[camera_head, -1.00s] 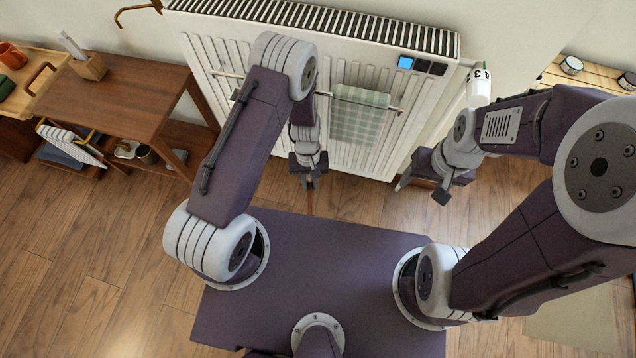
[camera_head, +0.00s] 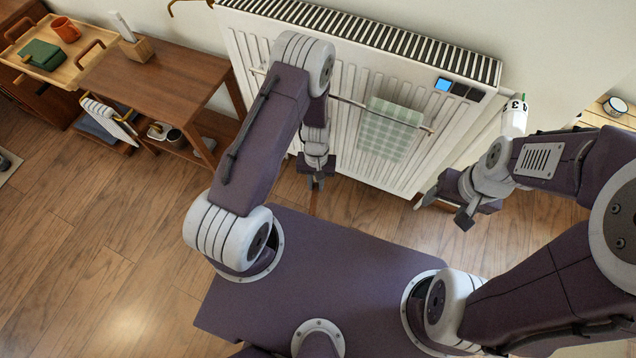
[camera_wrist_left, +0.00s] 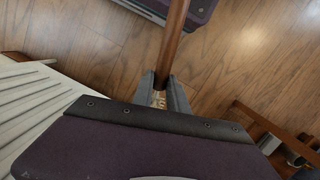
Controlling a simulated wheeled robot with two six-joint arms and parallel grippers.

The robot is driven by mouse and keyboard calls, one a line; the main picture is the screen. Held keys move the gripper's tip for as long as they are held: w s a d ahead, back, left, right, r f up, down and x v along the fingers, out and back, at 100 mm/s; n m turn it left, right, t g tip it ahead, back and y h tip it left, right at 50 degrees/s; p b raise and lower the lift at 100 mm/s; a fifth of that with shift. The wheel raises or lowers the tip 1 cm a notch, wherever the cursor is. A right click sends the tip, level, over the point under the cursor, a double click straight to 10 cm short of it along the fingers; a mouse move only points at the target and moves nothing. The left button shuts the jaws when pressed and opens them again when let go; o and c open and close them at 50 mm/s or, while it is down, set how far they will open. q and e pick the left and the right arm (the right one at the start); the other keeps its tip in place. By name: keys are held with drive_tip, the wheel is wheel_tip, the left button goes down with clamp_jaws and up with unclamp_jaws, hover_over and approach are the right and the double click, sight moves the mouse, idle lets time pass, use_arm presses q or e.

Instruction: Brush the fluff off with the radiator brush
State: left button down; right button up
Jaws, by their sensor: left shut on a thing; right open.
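My left gripper (camera_head: 316,183) is shut on a thin brown wooden handle (camera_wrist_left: 174,45), which I take to be the radiator brush's. In the left wrist view the handle runs from between the fingers (camera_wrist_left: 166,92) to the top edge. In the head view a short piece of it (camera_head: 313,205) shows below the gripper; the brush head cannot be made out. The white radiator (camera_head: 345,150) stands against the wall behind this gripper. I cannot make out any fluff. My right gripper (camera_head: 444,212) is open and empty, in front of the radiator's right end.
A green checked cloth (camera_head: 388,130) hangs on the radiator's rail. Wooden floor (camera_head: 90,240) lies clear at the left.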

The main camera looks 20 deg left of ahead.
use_arm(q)
drive_tip(key=shift+s, duration=0.3)
drive_tip(key=s+b, duration=0.5)
drive_tip(key=shift+s+a, duration=0.2)
drive_tip(key=shift+a, duration=0.05)
drive_tip(key=s+b, duration=0.3)
drive_tip(key=b, duration=0.1)
drive_tip(key=shift+a+r, duration=0.1)
idle(0.6)
